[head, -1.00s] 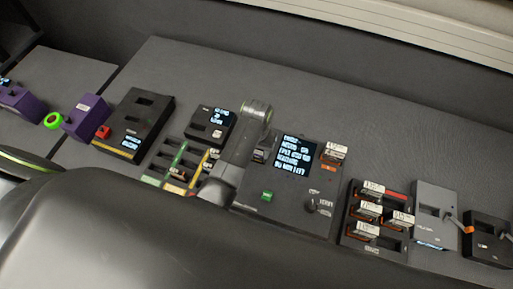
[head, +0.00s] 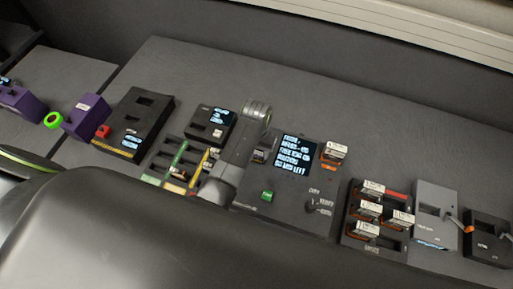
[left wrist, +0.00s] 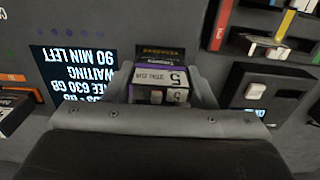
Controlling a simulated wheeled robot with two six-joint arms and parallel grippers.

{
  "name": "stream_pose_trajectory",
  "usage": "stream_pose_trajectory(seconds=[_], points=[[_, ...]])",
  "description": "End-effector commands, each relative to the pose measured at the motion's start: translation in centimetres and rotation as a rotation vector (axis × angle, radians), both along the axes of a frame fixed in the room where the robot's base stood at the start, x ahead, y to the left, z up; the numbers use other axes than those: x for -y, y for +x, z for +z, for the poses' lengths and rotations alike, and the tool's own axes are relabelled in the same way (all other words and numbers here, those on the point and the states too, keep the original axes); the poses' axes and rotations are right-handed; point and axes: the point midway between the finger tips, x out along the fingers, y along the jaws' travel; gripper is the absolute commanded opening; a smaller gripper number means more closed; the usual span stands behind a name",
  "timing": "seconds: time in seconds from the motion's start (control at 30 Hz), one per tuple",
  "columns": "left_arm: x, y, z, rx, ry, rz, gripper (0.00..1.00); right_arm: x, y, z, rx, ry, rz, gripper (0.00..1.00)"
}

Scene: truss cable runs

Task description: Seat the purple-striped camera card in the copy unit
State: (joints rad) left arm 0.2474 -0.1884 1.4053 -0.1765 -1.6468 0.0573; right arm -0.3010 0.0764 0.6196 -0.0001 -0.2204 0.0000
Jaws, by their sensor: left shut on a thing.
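The copy unit (head: 285,215) is a dark panel with a lit text screen, a green button and a knob. Its screen (left wrist: 75,75) also shows in the left wrist view, upside down, reading waiting and 90 min left. My left gripper (head: 261,154) is at the upper left part of the copy unit. In the left wrist view it is shut on the purple-striped camera card (left wrist: 160,84), marked 5 and 256 GB. The card sits close to the panel; its far end is hidden, so I cannot tell whether it is in a slot. My right gripper is out of view.
A card with an orange mark (head: 334,153) stands at the copy unit's right edge. A rack (head: 377,244) of several cards, a grey box (head: 433,205) and a black box (head: 487,240) lie right. A dark box (head: 135,118) and a small display unit (head: 211,126) lie left.

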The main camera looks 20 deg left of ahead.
Motion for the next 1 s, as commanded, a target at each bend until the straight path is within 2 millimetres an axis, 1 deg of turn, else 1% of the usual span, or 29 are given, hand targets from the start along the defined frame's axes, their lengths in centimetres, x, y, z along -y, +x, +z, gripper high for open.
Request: stream_pose_trajectory(seconds=[0.13, 0.63, 1.0], points=[[0.0, 0.0, -0.3, -0.002, 0.0, 0.0, 0.27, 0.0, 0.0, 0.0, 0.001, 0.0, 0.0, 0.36], [0.0, 0.0, -0.4, -0.001, 0.0, 0.0, 0.27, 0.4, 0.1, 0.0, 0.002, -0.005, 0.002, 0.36], [0.0, 0.0, -1.2, -0.001, 0.0, 0.0, 0.27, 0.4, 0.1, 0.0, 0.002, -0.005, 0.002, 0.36]])
